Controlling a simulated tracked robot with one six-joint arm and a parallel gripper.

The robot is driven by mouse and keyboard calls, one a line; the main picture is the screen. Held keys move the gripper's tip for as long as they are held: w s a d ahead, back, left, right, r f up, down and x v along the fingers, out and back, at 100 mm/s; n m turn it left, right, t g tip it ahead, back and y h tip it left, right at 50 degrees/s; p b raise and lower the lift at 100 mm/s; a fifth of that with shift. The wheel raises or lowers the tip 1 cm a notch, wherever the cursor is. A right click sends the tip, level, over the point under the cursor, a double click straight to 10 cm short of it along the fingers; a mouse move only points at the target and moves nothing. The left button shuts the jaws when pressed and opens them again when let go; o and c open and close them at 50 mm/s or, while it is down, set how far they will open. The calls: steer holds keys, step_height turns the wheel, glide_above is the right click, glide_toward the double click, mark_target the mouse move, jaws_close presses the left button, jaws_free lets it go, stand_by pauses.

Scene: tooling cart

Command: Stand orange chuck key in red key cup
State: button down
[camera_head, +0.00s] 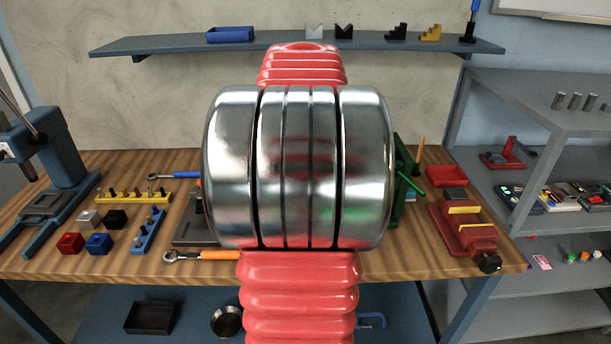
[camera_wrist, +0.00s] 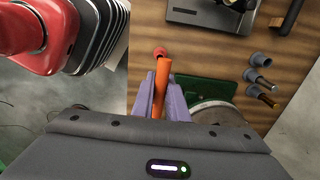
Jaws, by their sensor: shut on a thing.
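The orange chuck key (camera_wrist: 161,92) is held between the two purple fingers of my gripper (camera_wrist: 162,82) in the wrist view. The gripper is shut on it. A small round red thing, likely the red key cup (camera_wrist: 159,51), shows on the wooden bench just past the key's far end. The key's end borders the cup in the picture; I cannot tell whether they touch or how high the key is. In the head view my arm hides the middle of the bench, and I cannot make out gripper, key or cup there.
A green block (camera_wrist: 203,91) and a round metal part (camera_wrist: 216,113) lie right of the gripper. Several grey cups (camera_wrist: 250,75) stand further right, some holding rods. A metal fixture (camera_wrist: 213,12) stands beyond.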

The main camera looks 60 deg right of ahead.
steer(key=shift+f, duration=5.1)
stand_by(2.9)
